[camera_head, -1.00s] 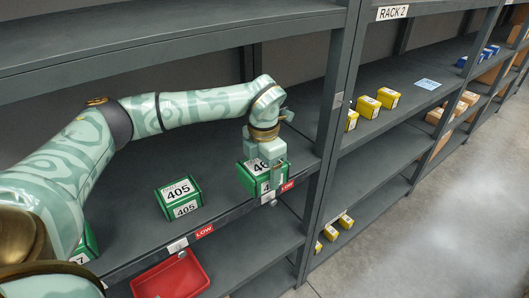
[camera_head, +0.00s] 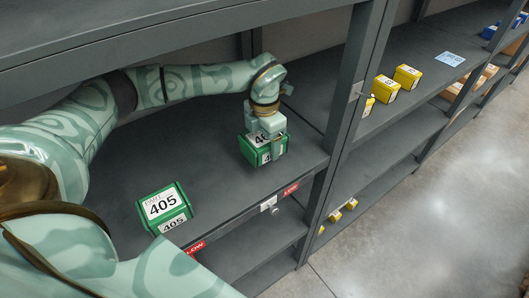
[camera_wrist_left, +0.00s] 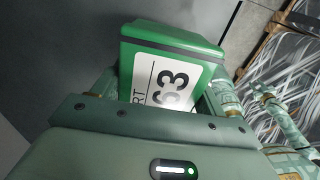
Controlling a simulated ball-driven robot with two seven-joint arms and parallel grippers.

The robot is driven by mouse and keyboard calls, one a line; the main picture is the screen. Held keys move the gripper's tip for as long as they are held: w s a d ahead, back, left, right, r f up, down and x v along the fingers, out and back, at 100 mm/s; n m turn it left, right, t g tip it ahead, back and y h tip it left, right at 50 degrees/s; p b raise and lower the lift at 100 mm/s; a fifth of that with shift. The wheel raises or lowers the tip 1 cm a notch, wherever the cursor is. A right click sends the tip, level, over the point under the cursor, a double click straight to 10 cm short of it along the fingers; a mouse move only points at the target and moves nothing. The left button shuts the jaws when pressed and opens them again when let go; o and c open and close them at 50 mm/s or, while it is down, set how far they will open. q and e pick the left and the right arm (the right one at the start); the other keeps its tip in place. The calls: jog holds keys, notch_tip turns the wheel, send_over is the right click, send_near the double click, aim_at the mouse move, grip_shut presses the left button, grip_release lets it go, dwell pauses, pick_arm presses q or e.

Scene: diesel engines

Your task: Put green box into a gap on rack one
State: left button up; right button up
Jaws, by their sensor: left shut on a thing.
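My left gripper (camera_head: 266,138) is shut on a green box (camera_head: 250,152) over the right part of rack one's middle shelf (camera_head: 228,185). The box has a white label, and in the left wrist view the green box (camera_wrist_left: 170,38) sits between the fingers with a number ending in 63. I cannot tell whether it touches the shelf. Another green box (camera_head: 154,197), labelled 405, stands on the same shelf to the left, nearer the front edge, with bare shelf between the two. My right gripper is not in view.
A grey upright post (camera_head: 350,100) stands right of the held box, and an upper shelf (camera_head: 180,35) hangs above. Red LOW tags (camera_head: 291,189) mark the front edge. Yellow boxes (camera_head: 407,76) stand on the neighbouring rack. The aisle floor (camera_head: 440,200) is clear.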

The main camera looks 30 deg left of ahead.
pick_arm(q)
jog(key=shift+f, duration=2.55)
jog(key=shift+f, duration=0.15)
jog(key=o, duration=1.4)
jog(key=shift+o, duration=0.2)
notch_tip(320, 180, up, 12)
jog(key=shift+r+b, duration=0.15)
jog(key=shift+b, duration=0.25)
